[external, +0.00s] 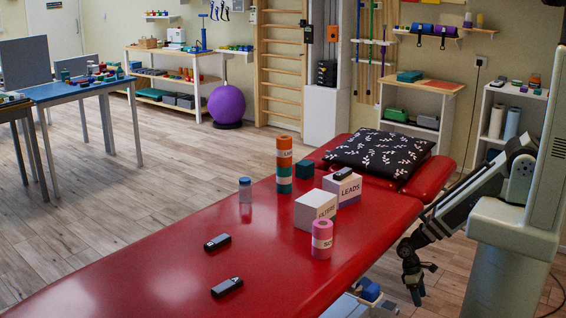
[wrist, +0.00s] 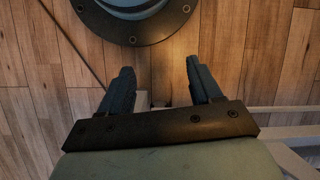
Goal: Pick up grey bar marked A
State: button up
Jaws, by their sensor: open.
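Two dark grey bars lie apart on the red treatment table (external: 150,270): one farther bar (external: 217,242) and one nearer bar (external: 227,287). A third dark bar (external: 342,173) lies on top of the white box marked LEADS (external: 346,188). Any letters on the bars are too small to read, so I cannot tell which is A. My gripper (external: 417,290) hangs low beside the table's right edge, away from all the bars. In the wrist view my gripper (wrist: 157,68) is open and empty above the wooden floor; no bar shows there.
A patterned pillow (external: 378,155) lies at the far end. The table's near left is clear.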

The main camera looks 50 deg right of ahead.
jog(key=s+a+r+n+h, duration=0.15)
jog(key=a+n, duration=0.25)
jog(key=a, duration=0.8)
jog(key=s+a+r+n+t+h, duration=0.1)
jog(key=s+a+r+n+h, duration=0.5)
jog(key=s+a, duration=0.55)
jog(key=w+a+r+n+t+y, duration=0.1)
jog(key=w+a+r+t+y, duration=0.2)
jog(key=a, duration=0.7)
jog(key=w+a+r+t, duration=0.25)
jog(key=a+r, duration=0.35)
jog(key=a, duration=0.4)
jog(key=w+a+r+t+y, duration=0.3)
jog(key=w+a+r, duration=0.5)
jog(key=a+r, duration=0.35)
jog(key=w+a+r+t+y, duration=0.25)
jog(key=w+a+r, duration=0.45)
jog(key=a+r, duration=0.45)
notch_tip(320, 180, up, 8)
jog(key=r+n+g+h, duration=0.1)
jog(key=n+g, duration=0.3)
jog(key=g, duration=0.3)
send_over(222, 288)
jog(key=f, duration=0.9)
jog(key=shift+w+d, duration=0.2)
jog(key=shift+w, duration=0.05)
jog(key=shift+s+a+f, duration=0.15)
jog(key=shift+f, duration=2.5)
